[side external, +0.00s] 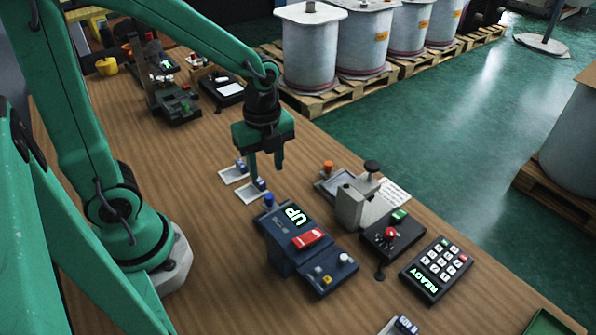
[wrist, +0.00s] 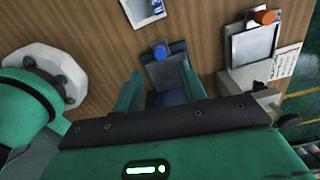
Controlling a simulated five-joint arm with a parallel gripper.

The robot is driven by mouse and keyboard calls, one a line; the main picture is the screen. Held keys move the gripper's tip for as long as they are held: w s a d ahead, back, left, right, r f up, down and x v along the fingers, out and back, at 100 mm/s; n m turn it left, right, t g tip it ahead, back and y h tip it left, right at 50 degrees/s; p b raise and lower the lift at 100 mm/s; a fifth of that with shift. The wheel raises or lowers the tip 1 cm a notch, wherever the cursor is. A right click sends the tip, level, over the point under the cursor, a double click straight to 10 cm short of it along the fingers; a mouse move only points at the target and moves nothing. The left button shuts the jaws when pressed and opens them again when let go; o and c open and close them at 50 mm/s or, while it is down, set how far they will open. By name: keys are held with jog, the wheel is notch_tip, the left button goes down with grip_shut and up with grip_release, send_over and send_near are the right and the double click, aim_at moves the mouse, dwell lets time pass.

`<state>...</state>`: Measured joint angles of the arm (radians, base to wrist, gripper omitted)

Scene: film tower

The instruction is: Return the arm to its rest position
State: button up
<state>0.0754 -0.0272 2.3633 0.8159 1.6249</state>
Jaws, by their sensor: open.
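My green arm reaches from the left over the wooden table. My gripper (side external: 266,164) hangs over the table, just behind the blue console with the lit "UP" display (side external: 293,214). Its two fingers are apart with nothing between them in the side view. In the wrist view my gripper (wrist: 160,92) shows its two green fingers spread, with the console's blue knob (wrist: 160,50) and dark top seen in the gap beyond them. From these views I cannot tell the exact height of the fingertips above the table.
White cards with blue pieces (side external: 251,191) lie close behind the gripper. A grey press-like device (side external: 357,203), a box with a red knob (side external: 391,238) and a "READY" keypad (side external: 436,270) stand to the right. More devices (side external: 176,103) stand at the back. The table's middle left is bare.

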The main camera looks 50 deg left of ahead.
jog(key=s+a+r+n+t, duration=0.1)
jog(key=s+r+n+t, duration=0.2)
jog(key=r+n, duration=0.3)
jog(key=s+a+r+n+t, duration=0.1)
jog(key=s+r+n+t, duration=0.1)
jog(key=r+n, duration=0.5)
jog(key=n, duration=0.6)
jog(key=shift+s+r+t, duration=0.2)
jog(key=shift+s+t, duration=0.2)
